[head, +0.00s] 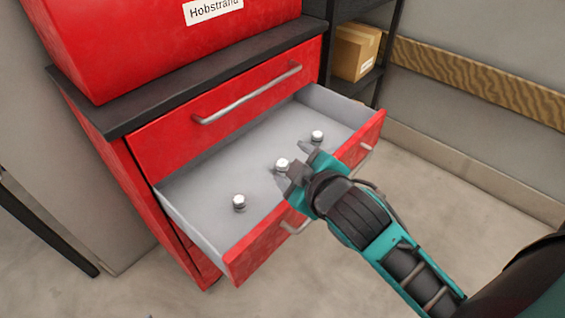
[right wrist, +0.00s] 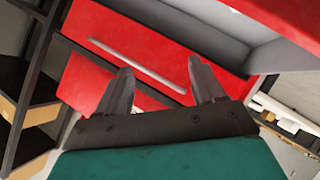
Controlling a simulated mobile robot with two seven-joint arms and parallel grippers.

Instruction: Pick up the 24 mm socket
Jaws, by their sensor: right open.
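Three small silver sockets stand apart in the open drawer (head: 205,215): a near-left socket (head: 239,203), a middle socket (head: 282,163) and a far-right socket (head: 317,137). I cannot read their sizes, so I cannot tell which is the 24 mm one. My right gripper (head: 291,163) reaches over the drawer from the right, its fingers apart near the middle socket. I cannot tell whether it touches that socket. In the right wrist view the gripper (right wrist: 161,66) is open, with no socket visible between its fingers. My left gripper is not in view.
The red cabinet has a closed drawer with a long handle (head: 247,94) above the open one. A red box (head: 150,40) labelled Hobstrand rests on its dark top. A shelf with a cardboard box (head: 356,52) stands behind. The floor (head: 450,190) at right is clear.

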